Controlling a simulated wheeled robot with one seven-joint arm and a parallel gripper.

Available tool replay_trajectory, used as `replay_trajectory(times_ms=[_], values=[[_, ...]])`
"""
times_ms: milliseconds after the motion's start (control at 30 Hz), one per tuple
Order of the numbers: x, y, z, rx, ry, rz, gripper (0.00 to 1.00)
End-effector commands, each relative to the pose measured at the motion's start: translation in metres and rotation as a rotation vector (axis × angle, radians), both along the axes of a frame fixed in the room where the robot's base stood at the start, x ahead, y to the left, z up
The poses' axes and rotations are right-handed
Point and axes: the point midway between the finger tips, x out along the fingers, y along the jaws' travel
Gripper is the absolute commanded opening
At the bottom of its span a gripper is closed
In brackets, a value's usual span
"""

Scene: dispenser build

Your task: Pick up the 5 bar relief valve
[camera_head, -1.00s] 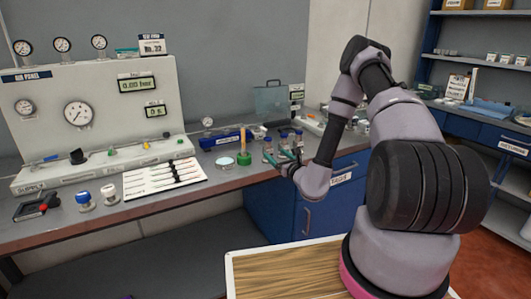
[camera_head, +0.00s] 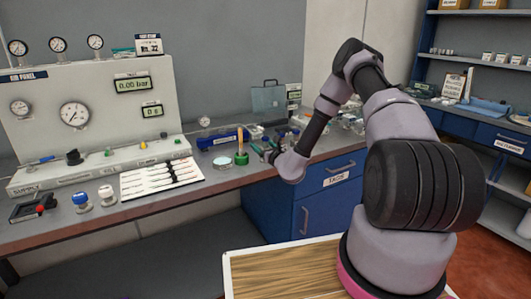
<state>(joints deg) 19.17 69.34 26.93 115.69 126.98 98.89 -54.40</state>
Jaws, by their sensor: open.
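My gripper (camera_head: 264,149), with teal fingers, is small in the view and low over the right part of the bench, just right of a green pot (camera_head: 242,158). Nothing clear shows between its fingers. Several small fittings with dark or blue tops (camera_head: 281,136) stand just behind it, partly hidden by my gripper and wrist. Their markings are too small to read, so I cannot tell which one is the 5 bar relief valve. Whether the fingers touch any fitting cannot be made out.
A blue bin (camera_head: 222,143) and a small round gauge (camera_head: 204,122) stand behind the pot. A pale round dish (camera_head: 222,161) lies left of it. Farther left are a white tray of dark tools (camera_head: 136,188), blue-topped (camera_head: 80,203) and white-topped (camera_head: 107,195) parts, and the air panel (camera_head: 80,85).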

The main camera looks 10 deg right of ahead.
Motion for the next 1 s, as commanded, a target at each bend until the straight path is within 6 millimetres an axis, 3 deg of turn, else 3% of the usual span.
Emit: replay_trajectory(times_ms=[133, 333, 367, 767, 1000], values=[[0.000, 0.000, 0.000, 0.000, 0.000, 0.000, 0.80], [-0.001, 0.000, 0.000, 0.000, 0.000, 0.000, 0.04], [-0.001, 0.000, 0.000, 0.000, 0.000, 0.000, 0.00], [0.000, 0.000, 0.005, 0.000, -0.001, 0.001, 0.00], [0.000, 0.000, 0.039, -0.001, -0.004, 0.002, 0.00]])
